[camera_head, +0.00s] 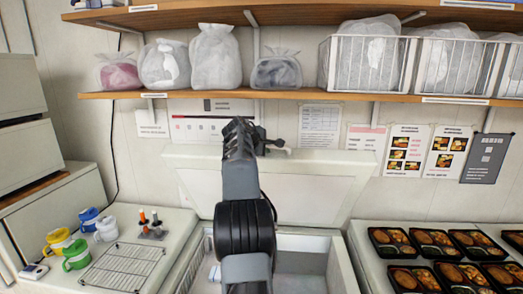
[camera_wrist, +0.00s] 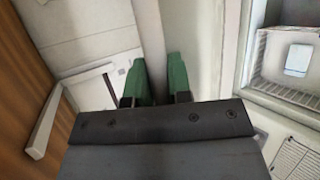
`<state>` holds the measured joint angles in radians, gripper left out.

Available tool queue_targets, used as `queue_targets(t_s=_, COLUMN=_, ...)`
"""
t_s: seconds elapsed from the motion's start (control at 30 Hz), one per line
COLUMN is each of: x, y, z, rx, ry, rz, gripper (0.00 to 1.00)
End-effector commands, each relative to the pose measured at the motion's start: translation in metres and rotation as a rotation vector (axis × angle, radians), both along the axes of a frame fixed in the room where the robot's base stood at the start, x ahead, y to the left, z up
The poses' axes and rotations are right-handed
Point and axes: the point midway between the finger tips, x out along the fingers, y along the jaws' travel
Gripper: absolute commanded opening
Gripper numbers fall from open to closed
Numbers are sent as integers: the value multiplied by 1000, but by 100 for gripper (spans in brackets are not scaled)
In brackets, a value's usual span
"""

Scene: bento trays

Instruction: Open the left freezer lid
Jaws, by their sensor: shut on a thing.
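The freezer lid (camera_head: 310,190) is a pale panel standing raised and tilted up at the back of the open freezer (camera_head: 340,262). My arm reaches up in front of it in the head view, and my gripper is at the lid's top edge, its fingertips hidden there. In the wrist view, the green fingertips of my gripper (camera_wrist: 156,80) are shut on the pale lid edge (camera_wrist: 150,35) between them. The freezer's inside shows at the right of the wrist view, with a wire basket (camera_wrist: 262,75) in it.
A shelf (camera_head: 190,95) with bags and white wire baskets (camera_head: 370,65) runs above the lid. Bento trays (camera_head: 432,242) fill the counter at right. Colored mugs (camera_head: 76,254), a wire rack (camera_head: 122,266) and small bottles stand at left.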

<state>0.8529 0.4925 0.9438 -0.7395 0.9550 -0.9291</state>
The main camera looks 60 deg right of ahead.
Motion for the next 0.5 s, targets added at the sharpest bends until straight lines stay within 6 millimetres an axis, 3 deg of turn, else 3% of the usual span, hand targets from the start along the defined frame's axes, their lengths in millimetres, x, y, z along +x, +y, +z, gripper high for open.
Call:
queue_targets(t_s=0.27, x=0, y=-1, z=-1, rx=2, ry=-2, rz=1, gripper=0)
queue_targets(t_s=0.3, x=0, y=-1, z=-1, rx=2, ry=-2, rz=1, gripper=21)
queue_targets(t_s=0.4, x=0, y=-1, z=-1, rx=1, ry=-2, rz=0, gripper=29)
queue_targets(t_s=0.5, x=-1, y=-1, z=-1, rx=1, ry=-2, rz=-1, gripper=29)
